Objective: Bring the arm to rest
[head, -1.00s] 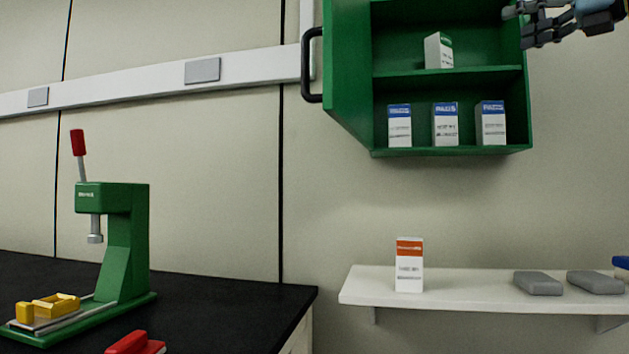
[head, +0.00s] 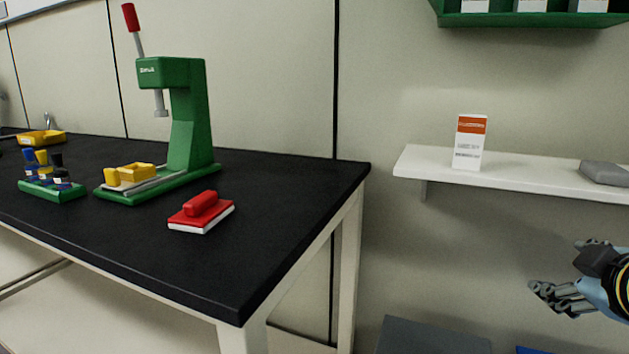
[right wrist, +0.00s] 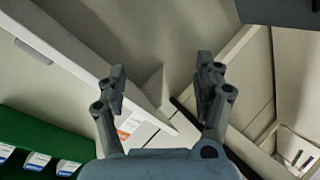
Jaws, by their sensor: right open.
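My right gripper (head: 562,272) is at the lower right of the head view, below the white wall shelf and apart from it. Its fingers are spread and nothing is between them. In the right wrist view the same gripper (right wrist: 160,88) shows its two grey fingers wide apart, with shelf and wall behind them. My left gripper is in neither view.
The green cabinet (head: 535,18) hangs above. The black table (head: 270,215) holds a green press (head: 188,120) and a red-handled block (head: 201,211).

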